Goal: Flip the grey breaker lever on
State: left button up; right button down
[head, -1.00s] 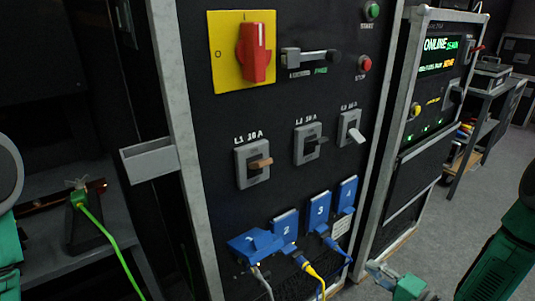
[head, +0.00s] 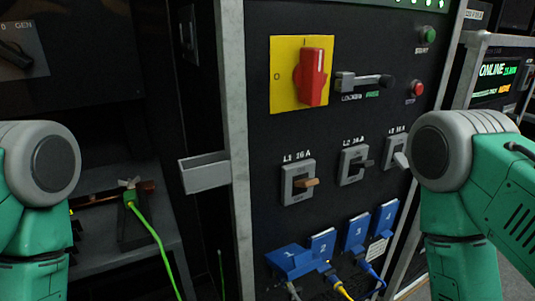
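Three breakers sit in a row on the dark panel in the head view. The L2 breaker (head: 353,165) in the middle has a dark lever (head: 367,163). The L3 breaker (head: 394,146) on the right has a light grey lever (head: 402,159) that sticks out and slants down; my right arm overlaps its right edge. Both my arms show at the sides, apparently in front of the panel. Neither gripper is in view.
Above the breakers are a red rotary switch (head: 311,76) on a yellow plate, a horizontal handle (head: 363,82), and green and red buttons. Blue plugs (head: 293,262) with cables sit below. A grey bracket (head: 205,175) juts from the frame's left. A screen reading ONLINE (head: 497,82) stands behind right.

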aim_at(399, 157)
jog(key=k+l+z, duration=0.15)
jog(key=z, duration=0.2)
jog(key=k+l+z, duration=0.15)
jog(key=l+z, duration=0.2)
jog(key=i+l+u, duration=0.2)
jog(key=l, duration=0.2)
jog(key=i+l+u, duration=0.1)
jog(key=l+u, duration=0.15)
jog(key=l, duration=0.15)
jog(key=i+l+u, duration=0.2)
jog(key=l, duration=0.25)
jog(key=l+u, duration=0.25)
jog(key=l, duration=0.2)
jog(key=k, duration=0.05)
